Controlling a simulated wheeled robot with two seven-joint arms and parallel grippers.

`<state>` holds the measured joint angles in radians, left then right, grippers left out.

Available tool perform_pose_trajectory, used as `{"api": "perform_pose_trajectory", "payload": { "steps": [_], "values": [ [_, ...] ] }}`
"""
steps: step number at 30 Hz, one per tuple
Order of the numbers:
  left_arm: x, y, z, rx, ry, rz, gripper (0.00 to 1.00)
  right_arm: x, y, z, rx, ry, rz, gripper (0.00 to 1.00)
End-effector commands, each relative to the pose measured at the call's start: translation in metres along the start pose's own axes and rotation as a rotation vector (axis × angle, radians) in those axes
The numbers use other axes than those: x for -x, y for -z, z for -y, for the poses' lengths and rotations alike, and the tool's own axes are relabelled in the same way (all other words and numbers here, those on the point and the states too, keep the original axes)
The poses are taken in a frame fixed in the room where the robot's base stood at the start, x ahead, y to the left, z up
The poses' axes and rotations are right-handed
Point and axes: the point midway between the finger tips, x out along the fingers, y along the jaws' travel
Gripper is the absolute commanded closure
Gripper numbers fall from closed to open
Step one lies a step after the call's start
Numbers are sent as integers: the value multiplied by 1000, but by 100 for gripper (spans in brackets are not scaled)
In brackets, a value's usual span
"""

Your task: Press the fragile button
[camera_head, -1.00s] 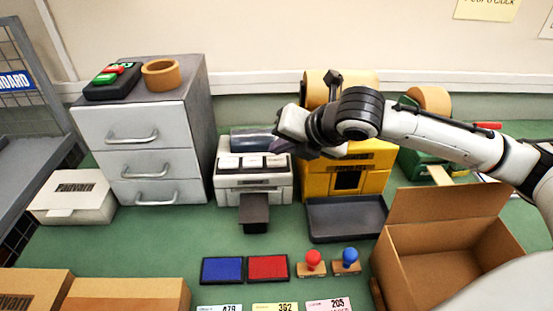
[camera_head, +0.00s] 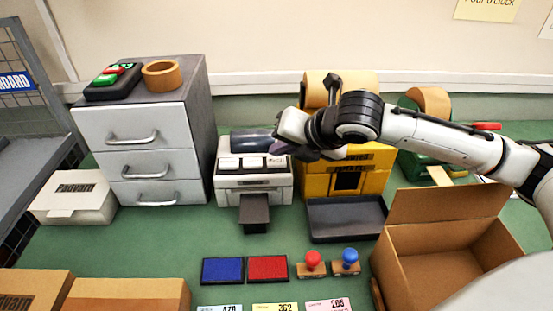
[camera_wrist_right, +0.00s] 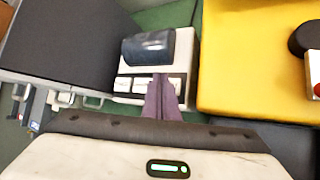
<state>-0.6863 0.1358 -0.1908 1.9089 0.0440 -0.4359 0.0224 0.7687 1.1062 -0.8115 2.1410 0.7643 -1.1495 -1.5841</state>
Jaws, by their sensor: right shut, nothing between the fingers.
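A white label printer (camera_head: 254,184) with a dark roll on top stands on the green table. Three white buttons sit in a row on it: left (camera_head: 228,161), middle (camera_head: 251,161) and right (camera_head: 276,160). Their lettering is too small to read, so I cannot tell which one is the fragile button. My right gripper (camera_head: 279,148) is shut and empty, fingers pointing down over the right end of the row. In the right wrist view the shut purple fingertips (camera_wrist_right: 161,80) overlap the right part of the row; I cannot tell whether they touch a button.
A yellow machine (camera_head: 376,183) stands close on the printer's right, with a dark tray (camera_head: 346,219) before it. Grey drawers (camera_head: 140,125) stand on the left. Ink pads (camera_head: 222,270), two stamps (camera_head: 312,262) and an open cardboard box (camera_head: 440,245) are nearer.

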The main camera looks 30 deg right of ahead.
Motion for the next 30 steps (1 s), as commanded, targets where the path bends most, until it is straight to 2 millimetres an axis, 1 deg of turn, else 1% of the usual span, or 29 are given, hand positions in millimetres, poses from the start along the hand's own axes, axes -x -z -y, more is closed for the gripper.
{"api": "perform_pose_trajectory", "payload": {
  "steps": [4,30],
  "values": [
    [2,3,0,0,0,-1,69,-3,2,2,0,1,0,100],
    [2,3,0,0,0,-2,69,-8,6,6,0,0,-1,100]
  ]
}}
